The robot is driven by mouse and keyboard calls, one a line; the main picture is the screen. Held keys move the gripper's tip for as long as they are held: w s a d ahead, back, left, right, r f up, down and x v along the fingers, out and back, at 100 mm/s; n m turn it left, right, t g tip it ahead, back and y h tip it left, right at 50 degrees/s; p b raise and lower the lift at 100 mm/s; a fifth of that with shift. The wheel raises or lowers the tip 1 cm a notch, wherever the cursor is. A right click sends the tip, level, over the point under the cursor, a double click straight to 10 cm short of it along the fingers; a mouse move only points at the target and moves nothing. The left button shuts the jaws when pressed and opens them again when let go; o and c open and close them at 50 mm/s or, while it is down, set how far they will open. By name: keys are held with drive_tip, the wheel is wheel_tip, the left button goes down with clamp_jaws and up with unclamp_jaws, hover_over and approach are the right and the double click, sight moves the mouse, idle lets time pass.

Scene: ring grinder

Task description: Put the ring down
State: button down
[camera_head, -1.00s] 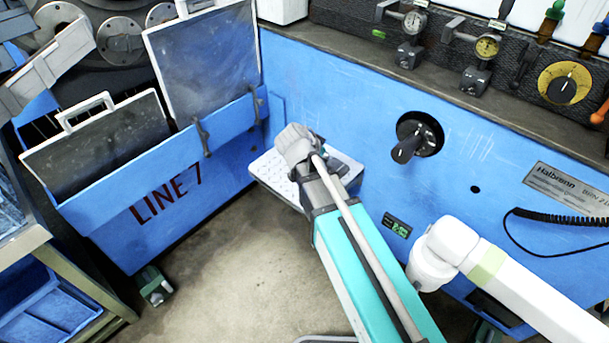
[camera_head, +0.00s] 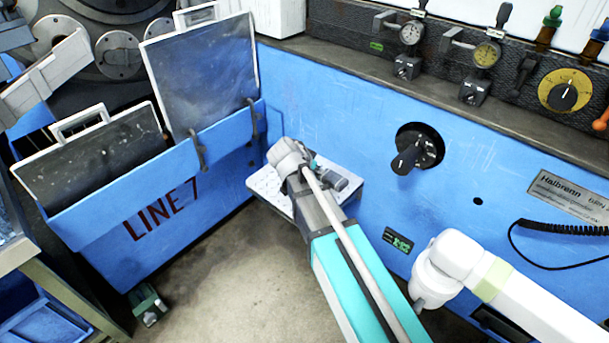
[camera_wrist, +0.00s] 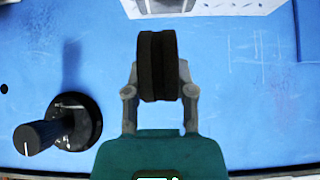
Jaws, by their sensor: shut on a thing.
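The ring (camera_wrist: 158,65) is dark, nearly black, and seen edge-on in the wrist view. My gripper (camera_wrist: 158,82) has its two grey fingers against the ring's two sides and is shut on it. The ring shows against the blue machine front, with the pale step plate (camera_wrist: 208,6) at the top edge of that view. In the head view, my arm hides most of the gripper, and I cannot make out the ring clearly. The gripper end is over the white, textured step plate (camera_head: 265,187) there; its height above the plate cannot be told.
A black knob (camera_head: 408,157) sticks out of the blue machine front (camera_head: 345,115), right of the plate; it also shows in the wrist view (camera_wrist: 45,135). A blue "LINE 7" rack (camera_head: 175,215) with panels stands left. Dial gauges (camera_head: 411,32) stand on the ledge above.

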drive_tip(key=w+a+f+b, duration=0.1)
drive_tip(key=w+f+b, duration=0.1)
drive_tip(key=w, duration=0.1)
drive_tip(key=w+a+f+b, duration=0.1)
drive_tip(key=w+f+b, duration=0.1)
drive_tip(key=w, duration=0.1)
drive_tip(key=w+a+f+b, duration=0.1)
drive_tip(key=w+f+b, duration=0.1)
drive_tip(key=w+f, duration=0.1)
drive_tip(key=shift+w+f+b, duration=0.1)
drive_tip(key=shift+w+b, duration=0.1)
drive_tip(key=shift+b, duration=0.1)
drive_tip(key=shift+w+f+b, duration=0.35)
drive_tip(key=shift+w+b, duration=0.05)
drive_tip(key=shift+f, duration=0.1)
drive_tip(key=shift+w+a+f+b, duration=0.15)
drive_tip(key=shift+w+f+b, duration=0.25)
drive_tip(key=shift+f+b, duration=1.55)
drive_tip(key=shift+b, duration=0.05)
drive_tip(key=shift+f, duration=0.1)
drive_tip(key=shift+c, duration=2.2)
unclamp_jaws()
